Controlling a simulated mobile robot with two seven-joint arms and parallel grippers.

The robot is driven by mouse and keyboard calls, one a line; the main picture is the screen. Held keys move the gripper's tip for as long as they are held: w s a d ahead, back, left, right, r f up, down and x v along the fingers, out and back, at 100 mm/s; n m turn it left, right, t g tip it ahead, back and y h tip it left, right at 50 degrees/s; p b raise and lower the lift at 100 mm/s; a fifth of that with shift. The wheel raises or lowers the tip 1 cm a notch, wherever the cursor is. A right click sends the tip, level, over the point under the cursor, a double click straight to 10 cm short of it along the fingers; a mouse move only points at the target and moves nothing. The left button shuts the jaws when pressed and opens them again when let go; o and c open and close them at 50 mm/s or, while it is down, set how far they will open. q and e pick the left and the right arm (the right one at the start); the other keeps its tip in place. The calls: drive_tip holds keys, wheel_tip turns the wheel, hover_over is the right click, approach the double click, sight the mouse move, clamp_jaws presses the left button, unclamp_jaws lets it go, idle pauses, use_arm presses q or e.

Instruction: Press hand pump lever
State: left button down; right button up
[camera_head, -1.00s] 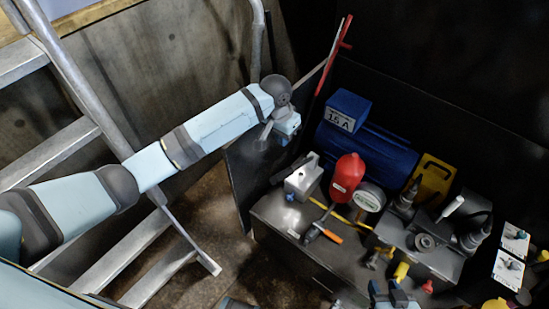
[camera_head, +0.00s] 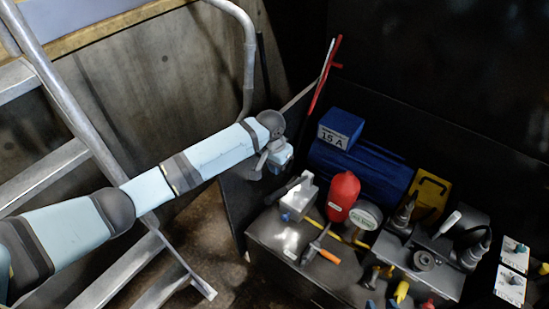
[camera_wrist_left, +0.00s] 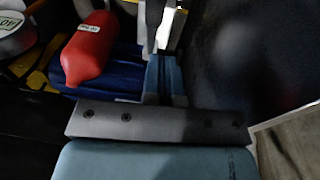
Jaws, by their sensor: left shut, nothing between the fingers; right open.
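The hand pump looks to be the pale grey block (camera_head: 300,194) on the bench, with a dark bar (camera_head: 280,193) slanting along its left side. I cannot tell for certain that this bar is the lever. My left gripper (camera_head: 264,166) is above and left of the block, shut and empty.
A red bottle (camera_head: 343,190) and a round gauge (camera_head: 366,214) stand right of the block. An orange-handled tool (camera_head: 325,253) lies in front. A blue motor (camera_head: 362,170) lies behind. A dark panel edge (camera_head: 232,200) rises left of the bench; a ladder (camera_head: 100,170) stands further left.

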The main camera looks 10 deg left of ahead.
use_arm(q)
drive_tip(key=f, duration=0.2)
drive_tip(key=s+f, duration=0.1)
drive_tip(key=f, duration=0.2)
drive_tip(key=shift+s+d+f, duration=0.1)
drive_tip(key=shift+s+f, duration=0.1)
drive_tip(key=shift+f, duration=0.05)
drive_tip(key=shift+s+f, duration=0.3)
drive_tip(key=shift+f, duration=0.15)
